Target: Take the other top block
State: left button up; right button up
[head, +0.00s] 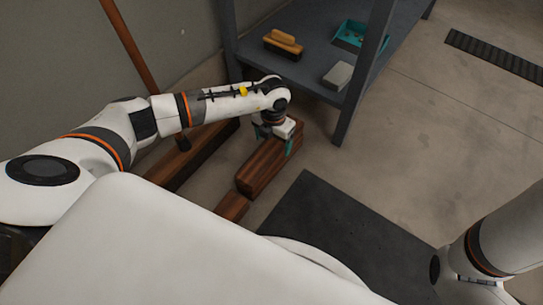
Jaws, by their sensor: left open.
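A lower piece of similar wood (232,207) shows at the block's near end, partly hidden by my body. Another long dark wooden piece (205,148) lies to the left, partly under my left arm. My right arm shows at the lower right, but its gripper is out of view.
A grey shelf (310,75) stands behind the block, its leg (350,110) close to the right. It holds a yellow-brown brush (284,43), a teal tray (348,36) and a grey block (338,75). A brown pole (130,45) leans left.

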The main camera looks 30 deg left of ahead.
aim_at(272, 147)
pick_arm(q)
jog(key=shift+s+a+f+b, duration=0.1)
jog(key=shift+f+b, duration=1.25)
jog(key=shift+f, duration=0.05)
jog(key=shift+a+f+b, duration=0.1)
jog(key=shift+f+b, duration=1.2)
jog(key=shift+f, duration=0.05)
jog(key=shift+r, duration=0.1)
jog(key=c, duration=1.5)
jog(key=shift+c, duration=0.4)
jog(key=shift+r, duration=0.1)
